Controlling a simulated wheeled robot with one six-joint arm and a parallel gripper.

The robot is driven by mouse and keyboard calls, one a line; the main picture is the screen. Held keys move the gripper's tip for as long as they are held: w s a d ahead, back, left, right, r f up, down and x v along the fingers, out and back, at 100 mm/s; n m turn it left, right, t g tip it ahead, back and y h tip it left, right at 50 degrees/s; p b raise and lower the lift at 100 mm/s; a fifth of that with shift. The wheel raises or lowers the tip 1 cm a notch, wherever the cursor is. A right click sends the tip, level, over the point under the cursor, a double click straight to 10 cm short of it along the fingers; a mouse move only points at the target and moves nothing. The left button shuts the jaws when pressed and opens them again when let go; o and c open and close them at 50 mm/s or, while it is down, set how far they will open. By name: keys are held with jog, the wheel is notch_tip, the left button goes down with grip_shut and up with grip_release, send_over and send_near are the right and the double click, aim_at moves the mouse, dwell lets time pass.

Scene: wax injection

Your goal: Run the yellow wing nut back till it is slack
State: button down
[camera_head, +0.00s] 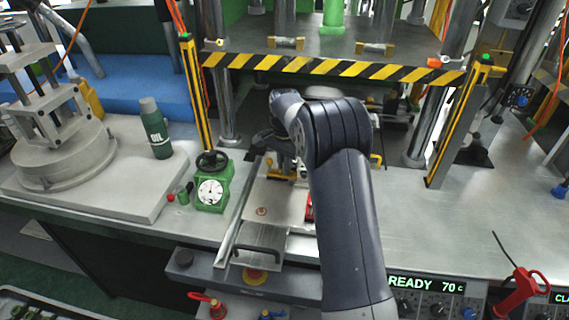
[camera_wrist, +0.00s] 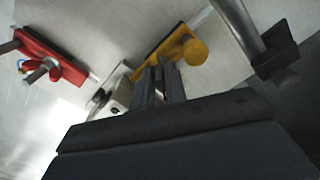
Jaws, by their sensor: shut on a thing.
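The yellow wing nut (camera_wrist: 194,51) shows in the wrist view as a flat yellow piece with a rounded end, at the upper middle. My gripper (camera_wrist: 164,76) reaches up to it from below, and its narrow fingers are shut on its near part. The fingers hide some of the nut and its stud. In the head view a bit of yellow (camera_head: 271,167) shows below my dark gripper (camera_head: 282,158), over the metal plate. My arm covers much of that area.
A red clamp piece (camera_wrist: 50,60) with a bolt lies left in the wrist view, and a dark-ended rod (camera_wrist: 270,55) right. In the head view a green dial gauge (camera_head: 211,190) and an oil bottle (camera_head: 155,130) stand left. A striped bar (camera_head: 330,68) crosses behind my arm.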

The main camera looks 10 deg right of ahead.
jog(key=n+p, duration=0.1)
jog(key=n, duration=0.3)
jog(key=shift+r, duration=0.1)
jog(key=n+p, duration=0.1)
jog(key=n, duration=0.3)
jog(key=shift+w+a+n, duration=0.1)
jog(key=shift+n, duration=0.2)
jog(key=n, duration=0.4)
jog(key=shift+n+p, duration=0.3)
jog(key=n, duration=0.4)
jog(key=shift+a+n, duration=0.15)
jog(key=shift+n, duration=0.15)
jog(key=n, duration=1.2)
jog(key=shift+s, duration=0.25)
jog(key=shift+s+n, duration=0.1)
jog(key=shift+n, duration=2)
